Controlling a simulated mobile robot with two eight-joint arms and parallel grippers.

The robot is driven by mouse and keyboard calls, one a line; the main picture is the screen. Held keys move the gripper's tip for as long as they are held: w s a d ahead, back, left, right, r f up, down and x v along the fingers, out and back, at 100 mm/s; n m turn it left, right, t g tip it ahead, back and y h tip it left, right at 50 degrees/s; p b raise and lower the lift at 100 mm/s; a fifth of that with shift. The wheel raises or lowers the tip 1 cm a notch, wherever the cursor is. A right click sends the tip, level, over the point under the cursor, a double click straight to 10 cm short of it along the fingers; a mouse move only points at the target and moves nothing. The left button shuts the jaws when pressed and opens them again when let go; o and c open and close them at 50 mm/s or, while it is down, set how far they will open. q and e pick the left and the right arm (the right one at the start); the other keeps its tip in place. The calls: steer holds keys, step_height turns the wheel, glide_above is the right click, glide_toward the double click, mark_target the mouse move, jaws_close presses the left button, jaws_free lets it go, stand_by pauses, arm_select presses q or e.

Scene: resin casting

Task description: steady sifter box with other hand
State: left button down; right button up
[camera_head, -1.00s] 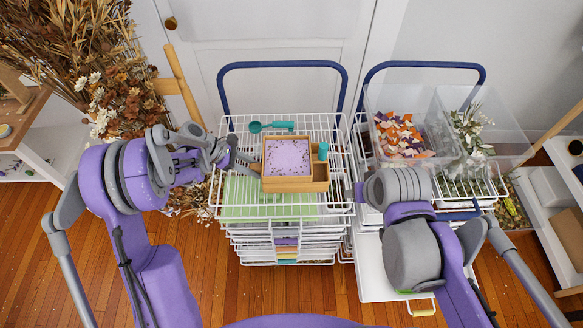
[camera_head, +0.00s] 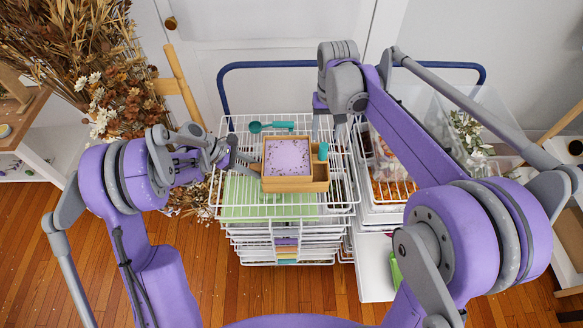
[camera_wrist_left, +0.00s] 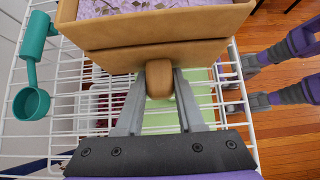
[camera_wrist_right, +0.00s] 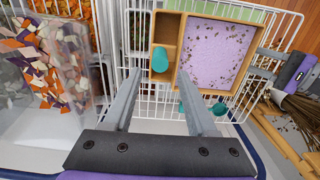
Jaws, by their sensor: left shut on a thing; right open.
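The sifter box (camera_head: 292,185) is a light wooden box holding a square of speckled lilac material, with a teal cylinder (camera_head: 323,151) in its right-hand compartment. It sits on the white wire rack. My left gripper (camera_head: 250,160) is shut on the rounded wooden knob (camera_wrist_left: 158,78) on the box's side, clear in the left wrist view. My right gripper (camera_head: 328,132) is open and empty, at the box's back right near the teal cylinder. In the right wrist view, its spread fingers (camera_wrist_right: 159,80) point toward the compartment end of the box; I cannot tell whether they touch it.
A teal scoop (camera_head: 270,126) lies on the rack behind the box. A light green panel (camera_head: 240,198) shows at the rack's front left. A clear bin of orange and purple petals (camera_wrist_right: 45,60) stands beside the rack. Dried flowers (camera_head: 110,90) crowd the left.

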mark_target(324, 151)
step_height(324, 151, down, 7)
steer(key=shift+f, duration=0.2)
steer(key=shift+s+f, duration=0.15)
steer(key=shift+f, duration=0.2)
